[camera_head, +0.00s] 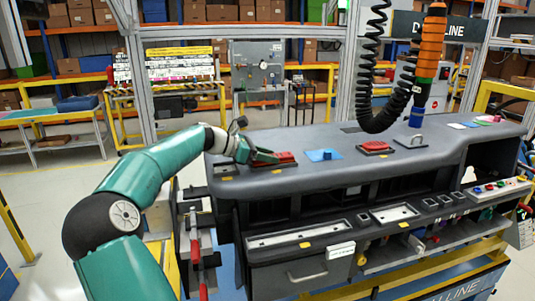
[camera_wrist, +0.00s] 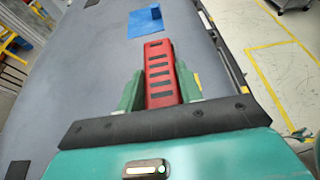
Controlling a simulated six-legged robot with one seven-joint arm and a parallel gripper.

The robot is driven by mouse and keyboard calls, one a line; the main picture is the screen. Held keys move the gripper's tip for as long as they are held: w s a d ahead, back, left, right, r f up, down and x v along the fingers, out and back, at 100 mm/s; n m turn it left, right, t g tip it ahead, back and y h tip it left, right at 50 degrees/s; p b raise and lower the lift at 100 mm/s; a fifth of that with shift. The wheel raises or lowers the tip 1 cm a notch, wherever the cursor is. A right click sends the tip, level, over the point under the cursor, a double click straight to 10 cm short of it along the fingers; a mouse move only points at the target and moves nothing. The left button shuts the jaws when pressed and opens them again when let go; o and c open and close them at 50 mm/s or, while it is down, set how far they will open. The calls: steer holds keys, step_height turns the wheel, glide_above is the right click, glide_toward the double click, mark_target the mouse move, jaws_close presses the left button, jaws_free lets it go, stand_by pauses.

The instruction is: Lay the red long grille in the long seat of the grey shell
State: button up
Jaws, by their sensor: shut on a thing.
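The red long grille (camera_wrist: 159,72) has a row of dark slots and lies lengthwise between the green fingers of my gripper (camera_wrist: 159,90) in the wrist view. The fingers are shut on its near part. In the head view my gripper (camera_head: 262,156) and the grille (camera_head: 287,157) are over the left part of the grey shell's top (camera_head: 330,138). I cannot tell whether the grille touches the top. A long pale recess (camera_head: 300,233), which looks like the long seat, is empty in the shell's front ledge, below and right of my gripper.
A blue patch (camera_head: 323,155) with a blue block, and a second red part (camera_head: 375,148), lie right of the grille. A shorter pale recess (camera_head: 394,214) is right of the long one. A coiled black cable (camera_head: 384,112) and an orange tool (camera_head: 430,50) hang above the shell.

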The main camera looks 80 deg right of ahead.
steer(key=o, duration=1.1)
steer(key=shift+c, duration=0.2)
steer(key=shift+w, duration=0.1)
steer(key=v, duration=1.3)
steer(key=shift+w+a+r, duration=0.2)
steer(key=shift+w, duration=0.05)
